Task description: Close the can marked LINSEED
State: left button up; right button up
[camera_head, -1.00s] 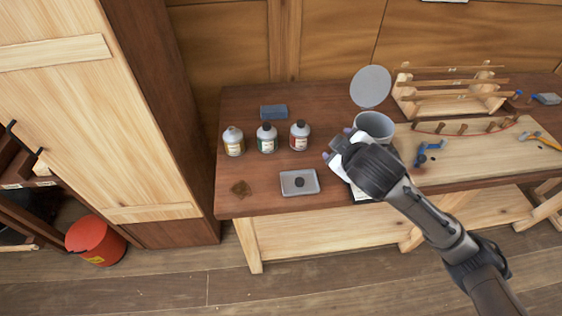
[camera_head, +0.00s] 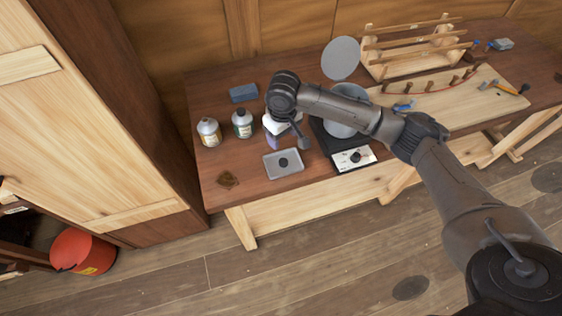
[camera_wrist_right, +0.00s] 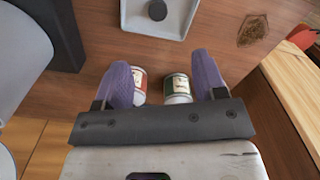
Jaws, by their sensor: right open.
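Three small cans stand in a row on the bench. The yellow-labelled can (camera_head: 208,132) shows a pale top; the green-labelled can (camera_head: 242,125) shows a dark top. The red-labelled can shows in the right wrist view (camera_wrist_right: 140,82), beside the green one (camera_wrist_right: 177,90). No label can be read. A dark round cap (camera_head: 283,163) lies in a grey tray (camera_head: 271,173); the cap also shows in the right wrist view (camera_wrist_right: 157,10). My right gripper (camera_head: 272,140) is open and empty near the red can, mostly hiding it in the head view. My left gripper is out of view.
A pot (camera_head: 342,124) stands on a black hot plate (camera_head: 334,146) right of the tray, under my right arm. A blue block (camera_head: 243,93) lies behind the cans, and a brown patch (camera_head: 228,180) is at the front left. A wooden rack (camera_head: 415,48) stands farther right.

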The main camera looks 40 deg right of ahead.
jog(key=shift+w, duration=0.15)
jog(key=b, duration=0.1)
send_over(283, 161)
jog(key=f, duration=0.8)
jog(key=shift+a+f, duration=0.2)
jog(key=shift+f, duration=0.1)
jog(key=shift+w+d+f+b, duration=0.15)
jog(key=shift+f+b, duration=0.65)
jog(key=shift+f, duration=1.75)
jog(key=c, duration=1)
jog(key=shift+r, duration=0.1)
